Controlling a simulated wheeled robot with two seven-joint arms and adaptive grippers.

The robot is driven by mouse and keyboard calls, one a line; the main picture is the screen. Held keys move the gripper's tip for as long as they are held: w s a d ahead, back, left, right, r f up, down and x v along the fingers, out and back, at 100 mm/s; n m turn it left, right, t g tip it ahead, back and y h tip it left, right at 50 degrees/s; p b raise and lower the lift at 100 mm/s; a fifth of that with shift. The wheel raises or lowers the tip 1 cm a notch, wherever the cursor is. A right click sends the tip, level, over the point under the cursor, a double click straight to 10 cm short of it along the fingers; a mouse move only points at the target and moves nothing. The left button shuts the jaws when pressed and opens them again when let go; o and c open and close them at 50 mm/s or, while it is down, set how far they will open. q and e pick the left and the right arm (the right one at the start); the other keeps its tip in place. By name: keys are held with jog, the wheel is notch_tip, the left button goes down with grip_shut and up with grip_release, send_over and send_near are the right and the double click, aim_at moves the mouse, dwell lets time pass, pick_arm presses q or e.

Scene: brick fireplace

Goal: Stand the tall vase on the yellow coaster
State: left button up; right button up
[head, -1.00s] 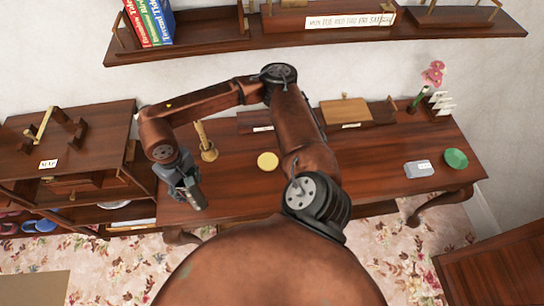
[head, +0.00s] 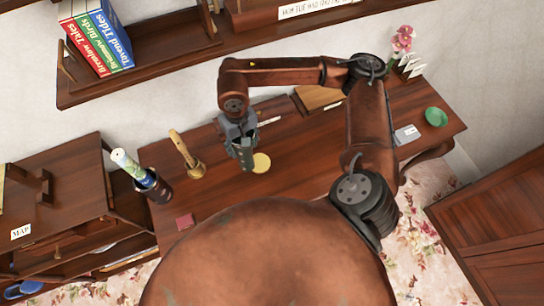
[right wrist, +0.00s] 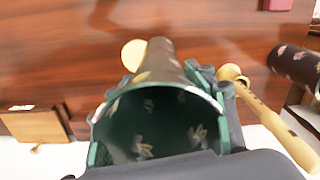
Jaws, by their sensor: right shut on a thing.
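The tall vase (right wrist: 155,58) is dark with a leafy pattern and a green inside; its open mouth faces the right wrist camera. It also shows in the head view (head: 244,157). My right gripper (head: 240,142) is shut on it near the rim. The yellow coaster (head: 261,163) lies flat on the desk, just right of the vase in the head view. In the right wrist view the coaster (right wrist: 133,54) shows beside the vase's far end, partly hidden by it. I cannot tell the height of the vase's base above the desk. My left gripper is not in view.
A dark patterned holder with rolled paper (head: 152,186) and a brass-coloured handled object (head: 187,155) stand left of the vase. A green dish (head: 436,117) and grey box (head: 406,134) are right. Bare desk surrounds the coaster.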

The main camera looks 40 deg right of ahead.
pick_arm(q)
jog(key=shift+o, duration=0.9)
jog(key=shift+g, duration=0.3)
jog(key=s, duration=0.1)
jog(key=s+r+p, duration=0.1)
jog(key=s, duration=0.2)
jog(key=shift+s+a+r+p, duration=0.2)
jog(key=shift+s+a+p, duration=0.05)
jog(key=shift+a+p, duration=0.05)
pick_arm(e)
jog(key=s+d+r+m+p, duration=0.1)
jog(key=s+d+r+m, duration=0.15)
jog(key=s+m, duration=0.75)
jog(key=s+d+r+m+p, duration=0.15)
jog(key=d+m, duration=0.25)
jog(key=m, duration=1.5)
pick_arm(q)
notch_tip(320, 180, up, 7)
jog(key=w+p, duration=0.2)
jog(key=p, duration=0.2)
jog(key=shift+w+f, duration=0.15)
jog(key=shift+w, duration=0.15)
pick_arm(e)
jog(key=w+f, duration=1.3)
jog(key=f, duration=0.1)
jog(key=shift+w+d, duration=0.15)
jog(key=shift+w, duration=0.05)
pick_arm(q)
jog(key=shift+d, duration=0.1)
